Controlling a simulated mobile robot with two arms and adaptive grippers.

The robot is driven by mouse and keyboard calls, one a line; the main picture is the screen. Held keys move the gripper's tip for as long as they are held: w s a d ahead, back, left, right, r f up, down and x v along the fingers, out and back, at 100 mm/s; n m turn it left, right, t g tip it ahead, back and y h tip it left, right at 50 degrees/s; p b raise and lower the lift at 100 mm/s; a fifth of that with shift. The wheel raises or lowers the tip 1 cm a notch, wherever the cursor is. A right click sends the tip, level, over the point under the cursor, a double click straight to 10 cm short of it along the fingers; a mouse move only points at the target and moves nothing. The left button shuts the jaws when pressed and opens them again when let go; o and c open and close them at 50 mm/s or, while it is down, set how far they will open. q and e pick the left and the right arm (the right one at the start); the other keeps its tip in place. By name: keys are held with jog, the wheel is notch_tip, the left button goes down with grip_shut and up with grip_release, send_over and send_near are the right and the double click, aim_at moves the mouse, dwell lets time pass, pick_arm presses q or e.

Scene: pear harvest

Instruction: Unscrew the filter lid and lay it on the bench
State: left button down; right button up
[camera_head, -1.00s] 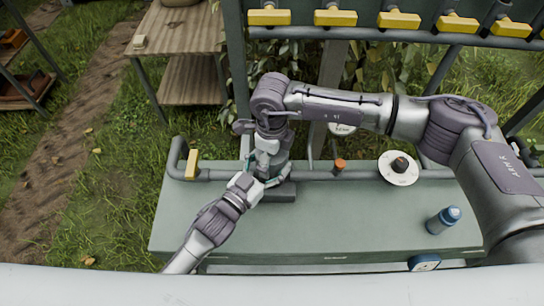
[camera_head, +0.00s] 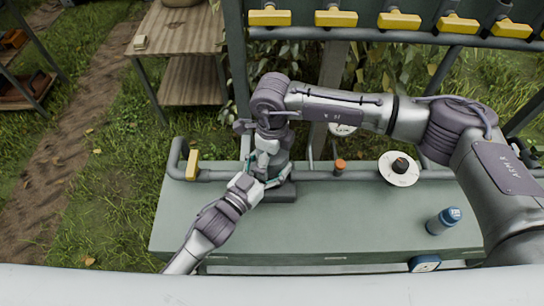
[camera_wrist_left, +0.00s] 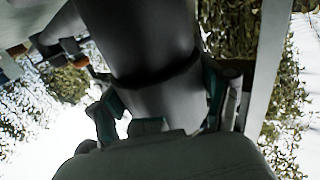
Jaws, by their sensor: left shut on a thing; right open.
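The grey filter (camera_head: 284,172) stands upright on a dark base (camera_head: 282,194) at the bench's back pipe. My left gripper (camera_head: 270,182) comes in from the lower left, its teal-edged fingers closed around the filter body. In the left wrist view the gripper (camera_wrist_left: 165,115) lies against both sides of a grey cylinder (camera_wrist_left: 140,40) with a dark band. My right gripper (camera_head: 268,146) points down at the top of the filter and is open. My right wrist largely hides the filter's top, so I cannot see the lid clearly or tell whether the right fingers touch it.
The green bench (camera_head: 350,225) is bare in the middle and at the front. A blue bottle (camera_head: 443,220) stands at its right. A white disc with a dark knob (camera_head: 398,168) and an orange-capped fitting (camera_head: 340,167) are at the pipe. A yellow-handled valve (camera_head: 192,165) is at the left.

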jog(key=shift+r, duration=2.3)
notch_tip(320, 180, up, 3)
jog(key=m, duration=0.3)
jog(key=shift+m, duration=0.4)
jog(key=shift+f, duration=0.25)
notch_tip(320, 180, down, 7)
jog(key=shift+f, duration=0.15)
jog(key=c, duration=1.2)
jog(key=n, duration=0.3)
jog(key=shift+n, duration=0.4)
